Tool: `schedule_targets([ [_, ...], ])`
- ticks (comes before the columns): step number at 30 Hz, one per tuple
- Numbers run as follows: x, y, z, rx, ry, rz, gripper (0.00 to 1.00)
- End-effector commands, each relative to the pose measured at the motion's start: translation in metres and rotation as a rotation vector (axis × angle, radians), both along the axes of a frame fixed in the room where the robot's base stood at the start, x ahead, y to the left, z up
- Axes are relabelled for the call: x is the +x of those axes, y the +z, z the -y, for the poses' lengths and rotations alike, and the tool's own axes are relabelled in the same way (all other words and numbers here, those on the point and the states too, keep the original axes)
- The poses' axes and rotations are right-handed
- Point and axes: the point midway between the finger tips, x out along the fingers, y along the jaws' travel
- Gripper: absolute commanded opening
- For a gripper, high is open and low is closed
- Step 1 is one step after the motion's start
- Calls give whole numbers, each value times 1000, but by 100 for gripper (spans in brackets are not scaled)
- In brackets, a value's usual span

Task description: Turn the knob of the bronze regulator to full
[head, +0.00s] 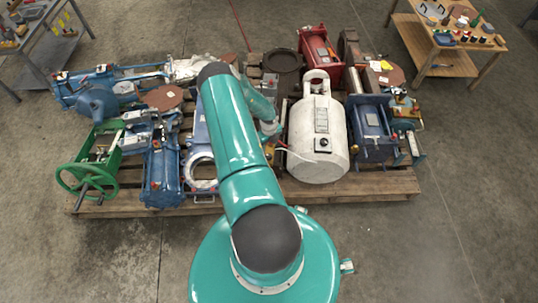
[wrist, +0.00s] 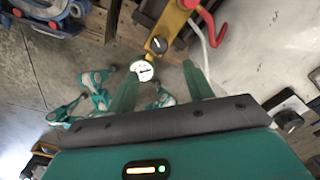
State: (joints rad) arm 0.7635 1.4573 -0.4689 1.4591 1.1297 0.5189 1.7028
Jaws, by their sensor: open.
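In the wrist view, a yellow-bronze regulator (wrist: 174,24) carries a black knob (wrist: 158,45) with a pale pointer mark. A round white gauge (wrist: 143,70) sits beside the knob. My gripper (wrist: 161,70) is open, its two green fingers apart with nothing between them. The knob and gauge show just beyond the fingertips, and the fingers do not appear to touch the knob. A red handle (wrist: 209,22) and a white hose stand right of the regulator. In the head view my arm hides the regulator and most of my gripper.
A white tank (head: 318,150) stands right of my arm on the wooden pallet (head: 245,206). Blue, green and red machines crowd the pallet around it. Workbenches stand at both back corners. The concrete floor in front is clear.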

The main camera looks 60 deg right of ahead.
Motion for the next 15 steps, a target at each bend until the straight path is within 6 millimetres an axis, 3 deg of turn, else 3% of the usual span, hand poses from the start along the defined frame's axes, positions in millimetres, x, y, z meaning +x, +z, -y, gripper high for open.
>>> schedule_targets([
  [6,0,-42,-1,1,3,0,52],
  [15,0,-87,0,0,3,1,52],
])
